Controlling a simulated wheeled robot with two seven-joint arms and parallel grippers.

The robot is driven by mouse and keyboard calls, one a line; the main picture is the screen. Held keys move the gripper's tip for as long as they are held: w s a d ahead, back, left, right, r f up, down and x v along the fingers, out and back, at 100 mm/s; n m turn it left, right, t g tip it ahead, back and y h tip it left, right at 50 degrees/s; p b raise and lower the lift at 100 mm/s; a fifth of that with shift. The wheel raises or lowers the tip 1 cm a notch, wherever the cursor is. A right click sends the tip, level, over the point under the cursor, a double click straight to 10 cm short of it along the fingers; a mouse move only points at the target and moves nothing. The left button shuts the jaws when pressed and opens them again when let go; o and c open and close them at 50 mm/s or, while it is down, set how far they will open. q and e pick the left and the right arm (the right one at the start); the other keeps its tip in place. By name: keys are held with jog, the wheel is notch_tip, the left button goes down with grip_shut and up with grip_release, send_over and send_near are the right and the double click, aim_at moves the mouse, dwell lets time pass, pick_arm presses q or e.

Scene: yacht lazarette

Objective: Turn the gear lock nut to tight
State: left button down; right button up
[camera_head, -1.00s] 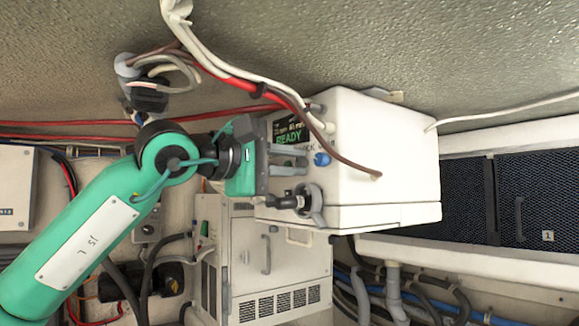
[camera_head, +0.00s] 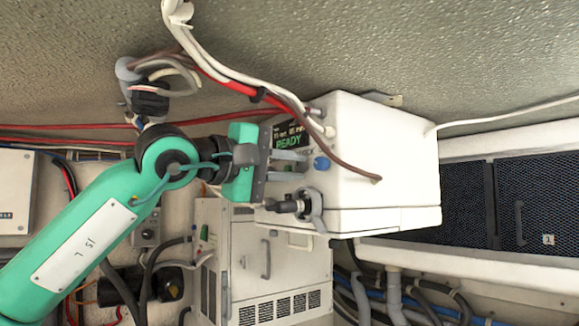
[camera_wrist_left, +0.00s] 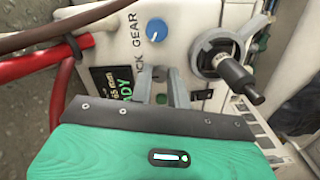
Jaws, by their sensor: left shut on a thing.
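The white machine box (camera_head: 385,150) has a panel facing left with a green READY display (camera_head: 288,140). My left gripper (camera_head: 302,165) is shut with its fingertips at this panel, beside the display. In the left wrist view the fingers (camera_wrist_left: 163,80) meet the panel by lettering that ends in "CK". The part they hold, apparently the lock nut, is hidden between the fingertips. A blue knob (camera_wrist_left: 156,30) with a white mark sits just beyond them by the word GEAR, apart from the fingers. It also shows in the head view (camera_head: 321,163). My right gripper is not in view.
A black-handled grey clamp fitting (camera_head: 310,206) sticks out below the fingers, close to the gripper. Red, white and brown cables (camera_head: 340,163) cross above and in front of the panel. A vented white cabinet (camera_head: 285,265) stands below.

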pick_arm(q)
jog(key=c, duration=1.3)
grip_release()
jog(key=shift+c, duration=0.2)
jog(key=shift+s+a+f+b, duration=0.15)
jog(key=shift+s+a+b, duration=0.15)
jog(key=shift+a, duration=0.1)
jog(key=b+v, duration=0.4)
jog(key=v, duration=0.9)
